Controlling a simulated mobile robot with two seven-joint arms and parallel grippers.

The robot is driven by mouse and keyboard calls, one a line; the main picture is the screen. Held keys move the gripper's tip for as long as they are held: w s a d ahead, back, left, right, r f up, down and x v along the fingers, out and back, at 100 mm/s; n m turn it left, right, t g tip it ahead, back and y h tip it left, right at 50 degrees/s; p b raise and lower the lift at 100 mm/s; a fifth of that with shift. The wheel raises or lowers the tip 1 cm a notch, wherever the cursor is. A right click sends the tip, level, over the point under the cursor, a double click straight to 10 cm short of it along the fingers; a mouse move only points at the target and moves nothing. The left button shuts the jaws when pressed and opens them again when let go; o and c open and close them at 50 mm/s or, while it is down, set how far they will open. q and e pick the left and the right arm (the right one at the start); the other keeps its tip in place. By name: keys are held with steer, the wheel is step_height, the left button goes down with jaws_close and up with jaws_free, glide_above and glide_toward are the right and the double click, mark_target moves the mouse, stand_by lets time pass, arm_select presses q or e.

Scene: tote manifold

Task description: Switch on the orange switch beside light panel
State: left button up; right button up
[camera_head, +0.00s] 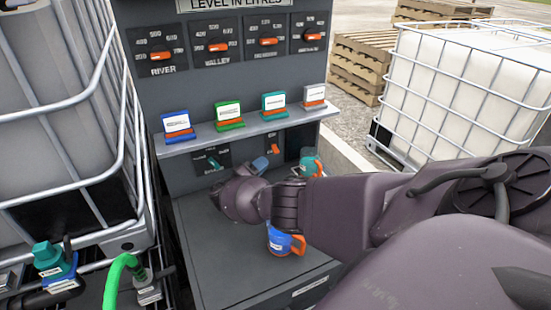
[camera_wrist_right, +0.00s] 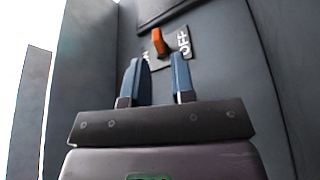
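The orange switch (camera_head: 273,148) is on a dark label plate on the grey cabinet front, under the shelf. In the right wrist view the orange lever (camera_wrist_right: 158,41) stands just beyond my fingertips, with "OFF" printed to its right and the opposite label mostly hidden by a finger. I cannot tell which position it is in. A dark panel (camera_head: 300,146), possibly the light panel, lies beside the switch. My right gripper (camera_head: 262,164) is in front of the switch. Its two blue fingers (camera_wrist_right: 160,64) are apart, with nothing between them. My left gripper is not in view.
A teal switch (camera_head: 214,162) is to the left. Above are a shelf (camera_head: 245,127) with several coloured label stands and a row of orange-pointer gauges (camera_head: 218,47). A blue-and-orange cup-like fitting (camera_head: 284,241) and a teal one (camera_head: 311,164) are close to my right arm.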

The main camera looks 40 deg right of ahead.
mark_target(276, 152)
steer(key=d, duration=0.2)
steer(key=d+r, duration=0.1)
steer(key=d, duration=0.4)
steer(key=shift+w+r+b, duration=0.15)
steer(key=shift+r+b, duration=0.1)
steer(key=shift+b, duration=0.05)
steer(key=shift+a, duration=0.1)
jaws_close()
